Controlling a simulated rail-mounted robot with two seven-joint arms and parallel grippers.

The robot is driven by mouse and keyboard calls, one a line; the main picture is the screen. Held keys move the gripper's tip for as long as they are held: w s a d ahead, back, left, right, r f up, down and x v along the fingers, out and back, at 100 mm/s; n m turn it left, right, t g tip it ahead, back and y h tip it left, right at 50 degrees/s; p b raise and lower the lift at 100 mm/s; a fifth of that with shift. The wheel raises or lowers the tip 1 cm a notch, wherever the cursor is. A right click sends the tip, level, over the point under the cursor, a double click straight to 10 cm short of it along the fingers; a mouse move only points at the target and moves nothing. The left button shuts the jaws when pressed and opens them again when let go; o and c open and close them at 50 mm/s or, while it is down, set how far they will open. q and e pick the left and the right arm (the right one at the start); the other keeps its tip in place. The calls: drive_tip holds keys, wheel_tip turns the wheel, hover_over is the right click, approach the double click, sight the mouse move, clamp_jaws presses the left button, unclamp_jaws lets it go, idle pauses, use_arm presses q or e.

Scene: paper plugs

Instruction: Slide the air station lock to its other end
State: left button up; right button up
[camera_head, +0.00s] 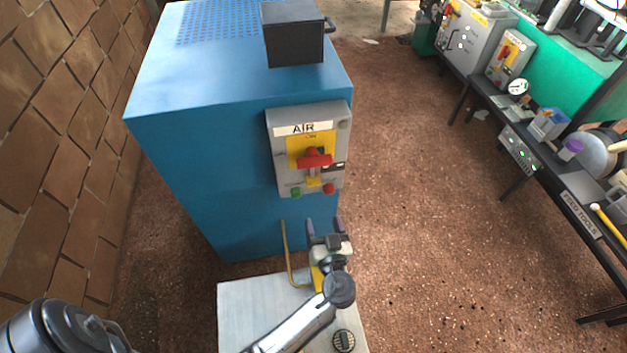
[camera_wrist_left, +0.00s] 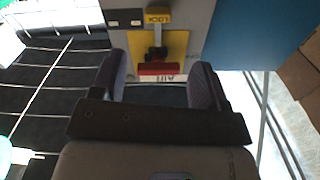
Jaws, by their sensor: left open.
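The air station (camera_head: 283,152) is a grey panel marked AIR on the front of a blue cabinet. It carries a yellow plate, a red handle (camera_head: 314,159) and, just below that, a small yellow lock (camera_head: 313,178). In the left wrist view, the picture is turned over: the yellow lock (camera_wrist_left: 157,15), lettered LOCK, is at the top, above the red handle (camera_wrist_left: 158,69). My left gripper (camera_head: 324,226) is open and empty, below the panel and apart from the lock. Its purple-grey fingers (camera_wrist_left: 158,82) flank the red handle in the wrist picture. My right gripper is out of view.
The blue cabinet (camera_head: 180,150) stands behind the panel, with a dark box (camera_head: 293,36) on top. A brick wall (camera_head: 50,150) is left; a black tool bench (camera_head: 560,180) is right. Brown floor between is clear.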

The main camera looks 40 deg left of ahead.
sight(314, 185)
use_arm(q)
drive_tip(key=w+a, duration=0.3)
drive_tip(key=w+a+n, duration=0.1)
drive_tip(key=w+a, duration=0.1)
drive_tip(key=a, duration=0.2)
drive_tip(key=w+a+n+b, duration=0.1)
drive_tip(key=w+a, duration=0.2)
drive_tip(key=shift+w+a, duration=0.3)
drive_tip(key=shift+a, duration=0.05)
drive_tip(key=shift+c, duration=0.4)
